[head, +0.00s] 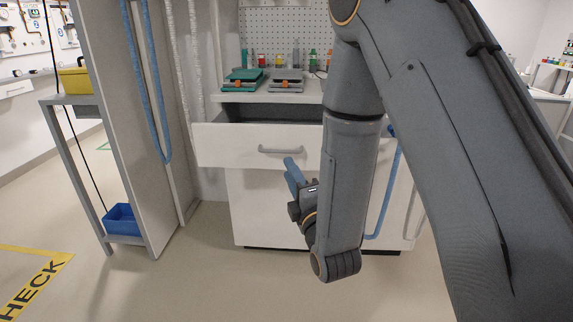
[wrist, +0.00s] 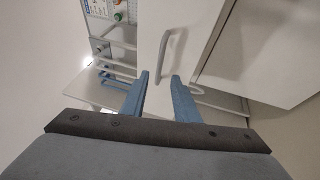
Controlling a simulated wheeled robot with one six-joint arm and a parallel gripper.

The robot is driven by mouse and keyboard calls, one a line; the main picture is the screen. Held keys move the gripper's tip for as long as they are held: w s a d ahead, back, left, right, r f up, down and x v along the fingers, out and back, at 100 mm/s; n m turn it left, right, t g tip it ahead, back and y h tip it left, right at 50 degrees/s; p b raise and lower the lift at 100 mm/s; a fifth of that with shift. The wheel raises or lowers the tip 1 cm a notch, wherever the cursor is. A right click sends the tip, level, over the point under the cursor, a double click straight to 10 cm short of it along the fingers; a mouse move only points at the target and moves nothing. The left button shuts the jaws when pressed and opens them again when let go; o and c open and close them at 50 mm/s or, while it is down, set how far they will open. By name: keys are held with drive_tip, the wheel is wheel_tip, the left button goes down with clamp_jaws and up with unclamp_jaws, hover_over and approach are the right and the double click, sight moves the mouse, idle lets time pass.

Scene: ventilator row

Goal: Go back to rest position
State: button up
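My gripper (head: 293,172) has blue fingers and is in front of the white cabinet, just below the open drawer's handle in the head view. In the wrist view, my gripper (wrist: 160,82) has its two blue fingers apart with nothing between them. The drawer (head: 250,145) is white, pulled out, with a grey bar handle (head: 280,150). The handle also shows in the wrist view (wrist: 163,55), beyond the fingertips. I cannot tell from the head view how far the fingers are from the drawer front.
Two small scales, one green (head: 244,80) and one grey (head: 286,82), sit on the counter above the drawer. A blue bin (head: 121,220) stands on a low shelf at left. A blue hose (head: 385,210) hangs close to my arm. The floor in front is clear.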

drive_tip(key=shift+s+d+f, duration=0.1)
drive_tip(key=shift+s+d, duration=0.05)
drive_tip(key=shift+s, duration=0.3)
drive_tip(key=shift+w, duration=0.1)
